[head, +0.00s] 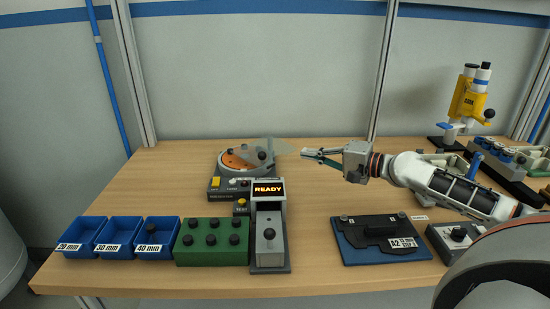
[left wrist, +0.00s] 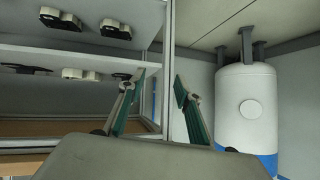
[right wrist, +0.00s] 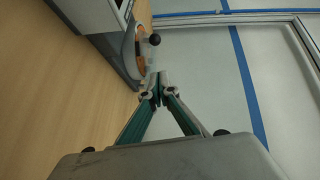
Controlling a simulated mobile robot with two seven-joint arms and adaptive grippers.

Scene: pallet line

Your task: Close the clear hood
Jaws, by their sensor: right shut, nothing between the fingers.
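The clear hood (head: 282,146) is a see-through cover at the round orange-and-dark pan (head: 236,160) of the scale in the head view. It looks raised and tilted over the pan's right side; its exact angle is hard to tell. A dark knob (right wrist: 154,39) shows beside the pan in the right wrist view. My right gripper (head: 304,153) is shut and empty just right of the hood; I cannot tell whether it touches. Its closed fingertips also show in the right wrist view (right wrist: 158,88). My left gripper (left wrist: 159,80) is open and empty, away from the bench.
The scale's front (head: 226,190) has buttons, and a READY display (head: 268,189) stands before it. Blue bins (head: 85,249), a green block with knobs (head: 211,255) and a dark fixture (head: 372,257) line the front. The bench behind the scale is clear.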

